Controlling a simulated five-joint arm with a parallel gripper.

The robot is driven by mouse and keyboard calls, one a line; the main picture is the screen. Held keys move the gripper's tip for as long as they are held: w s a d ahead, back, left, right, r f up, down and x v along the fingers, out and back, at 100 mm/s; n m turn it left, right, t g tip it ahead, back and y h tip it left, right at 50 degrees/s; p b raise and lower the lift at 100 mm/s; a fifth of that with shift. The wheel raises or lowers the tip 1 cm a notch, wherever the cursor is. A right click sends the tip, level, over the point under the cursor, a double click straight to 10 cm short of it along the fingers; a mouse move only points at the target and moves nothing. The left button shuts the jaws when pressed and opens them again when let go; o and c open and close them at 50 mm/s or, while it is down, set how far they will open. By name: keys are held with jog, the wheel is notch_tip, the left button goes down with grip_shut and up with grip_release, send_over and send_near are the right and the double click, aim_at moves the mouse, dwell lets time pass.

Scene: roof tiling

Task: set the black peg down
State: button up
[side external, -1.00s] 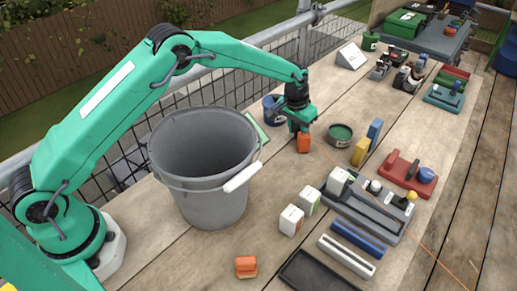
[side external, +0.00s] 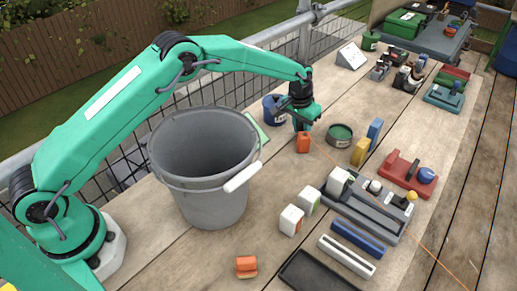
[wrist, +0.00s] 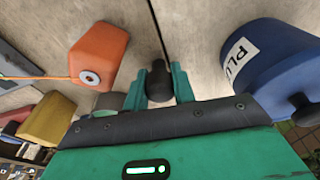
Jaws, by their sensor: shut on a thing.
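The black peg (wrist: 158,82) is upright in the wrist view, between the two green fingers of my gripper (wrist: 159,88). My gripper is shut on it. In the side external view my gripper (side external: 302,124) is just above the bench planks, behind an orange block (side external: 303,143). The peg is too small to make out there. I cannot tell whether its lower end touches the wood. The orange block also shows in the wrist view (wrist: 98,52), left of the peg and apart from it, with a thin orange line running from its round end.
A blue tub (side external: 272,108) stands close to my gripper, with a green-topped round tin (side external: 340,135) on the other side. A yellow block (side external: 360,152) and a blue block are beyond the tin. A large grey bucket (side external: 205,190) stands nearer my base.

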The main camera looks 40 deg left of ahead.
aim_at(314, 128)
jog(key=shift+w+d, duration=0.2)
jog(key=shift+w, duration=0.65)
jog(key=shift+w+d, duration=0.15)
jog(key=shift+w, duration=0.75)
jog(key=shift+w+d, duration=0.2)
jog(key=shift+w, duration=0.65)
jog(key=shift+w, duration=0.1)
jog(key=o, duration=1)
jog(key=shift+r, duration=0.1)
notch_tip(314, 128, up, 8)
jog(key=s, duration=0.1)
jog(key=shift+s+f, duration=0.15)
jog(key=shift+f, duration=0.1)
jog(key=shift+a, duration=0.1)
